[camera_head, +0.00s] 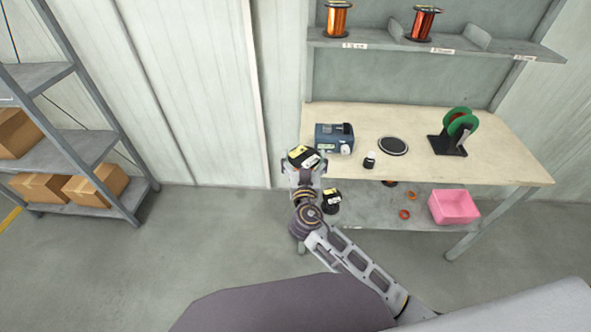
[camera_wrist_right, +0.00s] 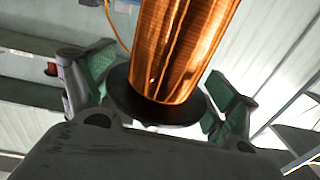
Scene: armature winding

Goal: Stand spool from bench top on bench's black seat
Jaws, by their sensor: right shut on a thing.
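The black seat (camera_head: 393,146) is a flat round disc with a pale rim on the bench top, and nothing stands on it. My right gripper (camera_head: 303,168) is at the bench's front left corner, left of the seat. It is shut on a spool (camera_head: 303,156), whose dark labelled end shows from above. In the right wrist view the spool's copper winding (camera_wrist_right: 178,45) rises from a black flange between the two green-padded fingers, and its far end is cut off. My left gripper is not in view.
On the bench (camera_head: 510,165) are a blue-grey device (camera_head: 334,138), a small dark bottle (camera_head: 369,160) and a green-wheeled stand (camera_head: 457,132). Two copper spools stand on the shelf above (camera_head: 390,42). Below are a pink bin (camera_head: 454,206) and another labelled dark item (camera_head: 331,200).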

